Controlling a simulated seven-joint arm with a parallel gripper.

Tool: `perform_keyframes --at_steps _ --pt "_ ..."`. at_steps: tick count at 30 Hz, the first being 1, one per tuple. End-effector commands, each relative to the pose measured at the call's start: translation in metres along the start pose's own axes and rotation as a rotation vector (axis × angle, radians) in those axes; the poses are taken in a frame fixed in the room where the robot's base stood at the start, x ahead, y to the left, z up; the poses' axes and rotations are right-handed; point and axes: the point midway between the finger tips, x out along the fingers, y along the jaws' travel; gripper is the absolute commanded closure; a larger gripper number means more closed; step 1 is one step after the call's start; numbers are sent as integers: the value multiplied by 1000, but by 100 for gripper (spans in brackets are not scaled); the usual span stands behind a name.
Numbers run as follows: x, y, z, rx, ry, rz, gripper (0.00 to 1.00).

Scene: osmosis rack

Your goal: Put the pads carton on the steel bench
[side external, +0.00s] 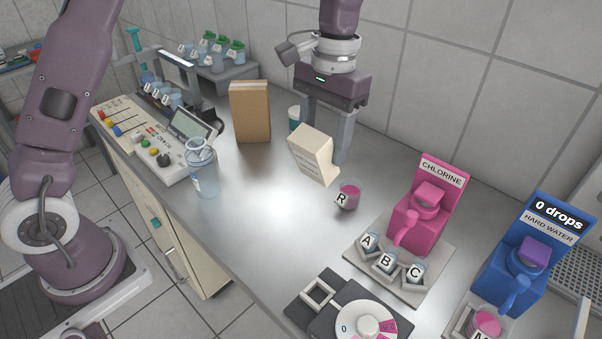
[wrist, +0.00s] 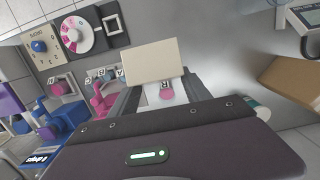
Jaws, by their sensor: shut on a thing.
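The pads carton is a cream box (side external: 312,152) with small print that I cannot read. My gripper (side external: 327,143) is shut on it from above, one finger on each side, with one finger partly hidden behind the box. The carton is tilted in the side view, over the steel bench (side external: 270,190); I cannot tell whether its lower edge touches the surface. In the wrist view the carton (wrist: 152,62) sits between the fingers of my gripper (wrist: 163,92), over the bench top.
A pink-filled cup marked R (side external: 348,198) stands close right of the carton. A brown box (side external: 250,112) and a teal-white jar (side external: 294,117) stand behind left. The pink chlorine dispenser (side external: 425,215) is at right, a clear bottle (side external: 202,168) at left. Bare bench lies in front.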

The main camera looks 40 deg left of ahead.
Motion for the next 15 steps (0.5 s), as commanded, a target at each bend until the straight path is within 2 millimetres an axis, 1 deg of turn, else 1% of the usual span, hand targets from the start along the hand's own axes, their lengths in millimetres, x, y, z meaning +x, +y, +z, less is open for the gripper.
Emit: perform_keyframes --at_steps 1,3,6,12,15 --pt "-6 4 14 -3 -42 0 84" --pt "-13 8 32 -8 -95 1 84" --pt "-23 12 53 -7 -151 1 84" --pt "-41 18 83 -3 -228 0 84" --pt "-19 17 80 -5 -256 -1 84"
